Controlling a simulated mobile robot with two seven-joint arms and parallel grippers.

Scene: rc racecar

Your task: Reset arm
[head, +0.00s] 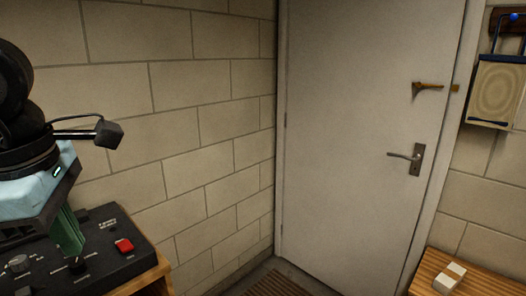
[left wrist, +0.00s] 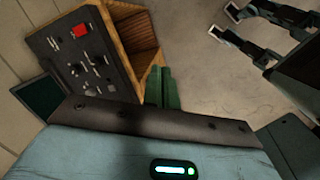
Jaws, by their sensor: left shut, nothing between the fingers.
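My left gripper (head: 72,252) has a pale blue body and green fingers. In the head view it hangs at the left, its fingers pointing down in front of a black control box (head: 118,222). In the left wrist view the green fingers (left wrist: 163,72) are together with nothing between them. The box (left wrist: 50,48) lies there to the left of the fingertips. Whether the fingers touch the box is hard to tell.
The control box has a red button (head: 124,245) and knobs, and stands on a wooden stand (head: 156,275). A block wall (head: 180,90) is behind it. A closed grey door (head: 350,110) has a handle (head: 408,156). A slatted wooden surface (head: 480,284) holds small pale blocks (head: 449,277).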

